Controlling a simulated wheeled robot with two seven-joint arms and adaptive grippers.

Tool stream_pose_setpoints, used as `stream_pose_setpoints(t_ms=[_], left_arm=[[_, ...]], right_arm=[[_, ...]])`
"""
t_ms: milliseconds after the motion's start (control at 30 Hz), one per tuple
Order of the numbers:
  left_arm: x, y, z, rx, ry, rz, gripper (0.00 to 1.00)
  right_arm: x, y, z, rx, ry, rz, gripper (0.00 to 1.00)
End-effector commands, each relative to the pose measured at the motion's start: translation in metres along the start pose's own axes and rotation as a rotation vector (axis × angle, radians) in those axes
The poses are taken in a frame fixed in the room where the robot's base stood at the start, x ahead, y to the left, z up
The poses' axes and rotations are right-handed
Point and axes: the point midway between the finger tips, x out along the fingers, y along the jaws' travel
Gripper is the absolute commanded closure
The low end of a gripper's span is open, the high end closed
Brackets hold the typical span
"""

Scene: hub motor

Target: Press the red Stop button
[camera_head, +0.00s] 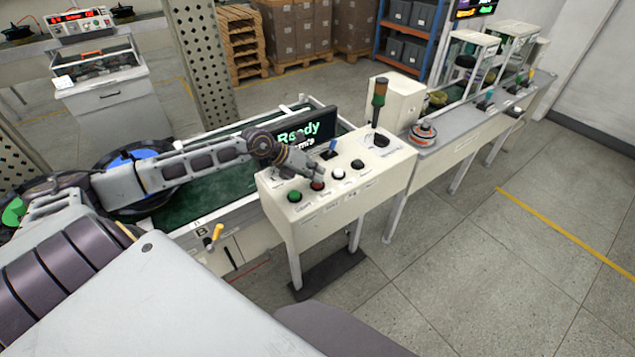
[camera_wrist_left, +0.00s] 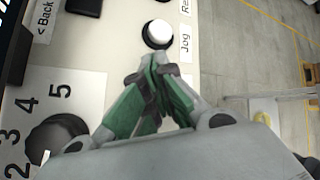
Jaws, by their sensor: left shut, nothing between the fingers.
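The red button (camera_head: 318,186) is on the top face of the white control panel (camera_head: 387,165), between a green button (camera_head: 294,197) and a white button (camera_head: 339,175). My left gripper (camera_head: 317,174) is shut and empty, with its tips right by the red button; I cannot tell if they touch it. In the left wrist view the shut fingertips (camera_wrist_left: 158,62) point toward the white button (camera_wrist_left: 158,34), labelled Jog. The red button is not visible there; the gripper may hide it. My right gripper is not in view.
A screen (camera_head: 303,134) reading Ready stands behind. A numbered black knob (camera_wrist_left: 55,138) shows in the wrist view. Floor at right is free.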

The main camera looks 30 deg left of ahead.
Motion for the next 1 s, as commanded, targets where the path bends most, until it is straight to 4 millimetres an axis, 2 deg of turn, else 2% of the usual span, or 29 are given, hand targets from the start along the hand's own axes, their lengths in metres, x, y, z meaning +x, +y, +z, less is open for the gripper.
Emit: stream_pose_setpoints(t_ms=[633,1000], left_arm=[[-0.013,-0.009,0.009,0.0,0.001,0.0,1.0],[-0.013,-0.01,0.009,0.0,0.001,0.0,1.0]], right_arm=[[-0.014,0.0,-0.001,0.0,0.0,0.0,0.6],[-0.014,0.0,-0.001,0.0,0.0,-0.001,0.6]])
